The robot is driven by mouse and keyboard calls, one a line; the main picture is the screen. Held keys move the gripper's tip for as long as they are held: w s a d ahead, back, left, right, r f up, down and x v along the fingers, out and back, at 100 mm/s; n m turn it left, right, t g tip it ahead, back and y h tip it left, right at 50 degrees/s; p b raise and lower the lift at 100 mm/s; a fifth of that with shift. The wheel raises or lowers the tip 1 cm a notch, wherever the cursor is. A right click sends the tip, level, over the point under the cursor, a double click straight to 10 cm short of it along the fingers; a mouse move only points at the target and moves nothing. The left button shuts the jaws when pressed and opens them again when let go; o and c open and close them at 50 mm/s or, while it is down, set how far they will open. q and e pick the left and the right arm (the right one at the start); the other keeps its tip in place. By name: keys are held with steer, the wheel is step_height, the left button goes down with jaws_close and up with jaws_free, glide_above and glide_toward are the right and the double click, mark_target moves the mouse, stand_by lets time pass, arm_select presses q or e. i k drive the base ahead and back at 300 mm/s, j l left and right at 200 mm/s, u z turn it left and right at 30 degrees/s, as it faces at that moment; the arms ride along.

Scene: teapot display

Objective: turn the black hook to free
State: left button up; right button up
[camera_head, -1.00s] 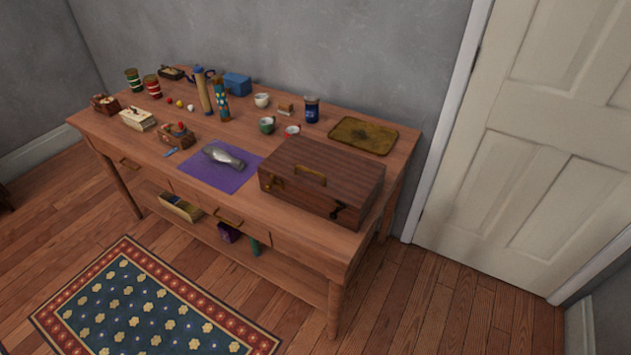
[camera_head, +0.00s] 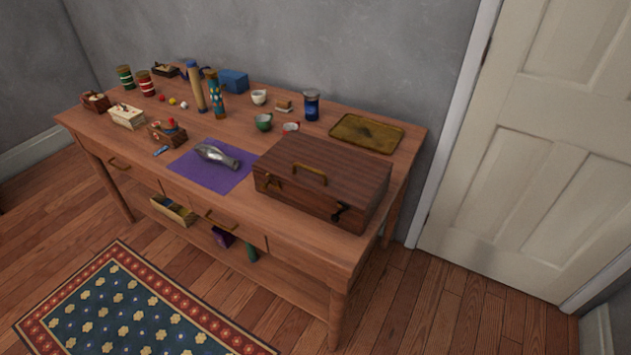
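A dark wooden case (camera_head: 322,178) with a brass handle (camera_head: 310,172) on its lid sits shut at the right front of the table. A small black hook (camera_head: 340,211) is on the front face of the case, near its right end. It is too small to tell its exact position. A brass-coloured latch (camera_head: 272,183) shows near the left end of the front face. Neither of my grippers is in the picture.
The wooden table (camera_head: 255,217) holds a purple cloth (camera_head: 205,178) with a grey metallic object (camera_head: 217,156), a brass tray (camera_head: 366,133), a blue jar (camera_head: 311,105), cups and small boxes. A patterned rug (camera_head: 130,310) lies in front. A white door (camera_head: 530,150) stands at right.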

mark_target(334, 218)
steer(key=j+z, duration=0.35)
steer(key=j, duration=0.35)
steer(key=j+z, duration=0.3)
steer(key=j, duration=0.4)
steer(key=j+z, duration=0.35)
steer(key=j, duration=0.35)
steer(key=k+l, duration=0.05)
